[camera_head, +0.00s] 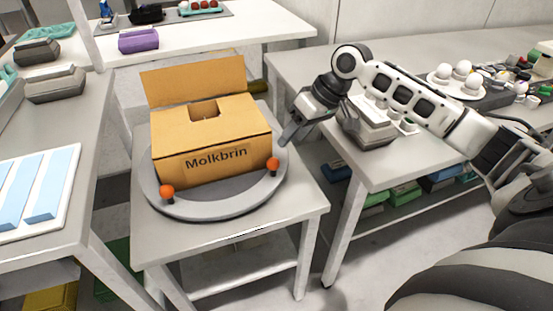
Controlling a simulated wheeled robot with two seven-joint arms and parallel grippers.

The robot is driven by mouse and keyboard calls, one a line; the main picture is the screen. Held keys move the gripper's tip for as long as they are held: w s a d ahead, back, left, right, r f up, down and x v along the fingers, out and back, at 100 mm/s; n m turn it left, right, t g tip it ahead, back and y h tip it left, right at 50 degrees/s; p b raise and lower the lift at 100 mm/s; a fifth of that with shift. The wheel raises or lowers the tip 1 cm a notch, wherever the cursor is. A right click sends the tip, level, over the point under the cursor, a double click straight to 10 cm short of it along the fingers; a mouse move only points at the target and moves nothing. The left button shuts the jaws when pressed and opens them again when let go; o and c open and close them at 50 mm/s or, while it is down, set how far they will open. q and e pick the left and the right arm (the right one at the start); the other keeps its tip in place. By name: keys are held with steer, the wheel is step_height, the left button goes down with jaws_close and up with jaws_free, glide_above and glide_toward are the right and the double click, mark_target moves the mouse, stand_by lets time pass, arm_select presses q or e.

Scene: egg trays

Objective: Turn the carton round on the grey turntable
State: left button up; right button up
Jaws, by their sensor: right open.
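The orange-brown carton (187,143) marked "Molkbrin" stands upright on the round grey turntable (216,207). Its printed side faces me, a back flap stands up, and there is a cut-out in its top. Two orange knobs rise from the turntable's rim, one at the front left (167,191) and one at the front right (273,164). My right gripper (287,139) is open and empty at the right edge of the turntable, just right of the carton. Whether it touches the rim I cannot tell. My left gripper is not in view.
The turntable sits on a small grey table (300,207). A table at the right (393,172) holds grey egg cartons and a plate of eggs (456,82). A left table (96,123) carries a white tray with blue strips. A purple carton (138,40) lies on the back table.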

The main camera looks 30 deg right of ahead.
mark_target(275, 159)
steer(key=x, duration=0.9)
steer(key=shift+b, duration=0.4)
steer(key=shift+w, duration=0.1)
jaws_close()
